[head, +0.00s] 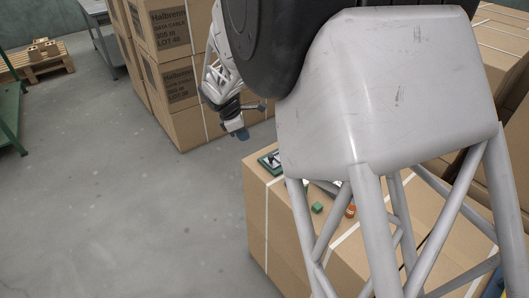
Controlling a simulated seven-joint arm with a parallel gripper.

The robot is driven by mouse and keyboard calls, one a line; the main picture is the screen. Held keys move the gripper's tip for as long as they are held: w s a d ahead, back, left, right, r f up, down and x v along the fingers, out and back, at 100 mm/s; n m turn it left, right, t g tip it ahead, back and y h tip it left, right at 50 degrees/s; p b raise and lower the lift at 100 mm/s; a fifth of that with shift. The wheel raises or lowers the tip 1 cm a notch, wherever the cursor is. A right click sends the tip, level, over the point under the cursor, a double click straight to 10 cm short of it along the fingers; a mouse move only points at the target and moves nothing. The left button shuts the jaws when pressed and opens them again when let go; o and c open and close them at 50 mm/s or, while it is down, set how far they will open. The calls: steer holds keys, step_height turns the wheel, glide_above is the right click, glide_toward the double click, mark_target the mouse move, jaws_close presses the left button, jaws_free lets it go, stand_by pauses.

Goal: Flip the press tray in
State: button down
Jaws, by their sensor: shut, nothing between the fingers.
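My gripper (239,133) is small in the head view, above and left of the near cardboard box, over the floor side. It is shut and empty. It is apart from everything on the box. A dark green flat piece with a pale inside (268,160) lies on the box's far left corner. It may belong to the press, but my arm hides much of that area, and I cannot make out the press tray or its position.
A green block (317,207) and an orange-brown piece (350,211) sit on the cardboard box (290,240). Stacked cartons (178,75) stand behind my gripper. A pallet with small boxes (40,62) is far left. The grey floor (120,190) at left is clear.

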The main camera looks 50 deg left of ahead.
steer(key=shift+s+a+f, duration=0.25)
steer(key=shift+s+a, duration=0.15)
steer(key=shift+s, duration=0.05)
steer(key=shift+w+f, duration=0.1)
steer(key=shift+f, duration=0.05)
glide_toward(268, 162)
steer(key=s+f, duration=0.1)
steer(key=s+a+f, duration=0.1)
steer(key=f, duration=0.1)
steer(key=shift+s+f, duration=0.25)
steer(key=shift+w+d+f, duration=0.1)
steer(key=shift+w+d, duration=0.1)
steer(key=shift+w, duration=0.25)
steer(key=shift+w+d+f, duration=0.1)
steer(key=shift+w+d, duration=0.1)
steer(key=shift+w, duration=0.25)
steer(key=shift+w+d, duration=0.25)
steer(key=shift+w, duration=0.25)
steer(key=shift+w+d, duration=0.25)
steer(key=shift+w, duration=0.2)
steer(key=shift+f, duration=0.1)
steer(key=shift+w, duration=0.1)
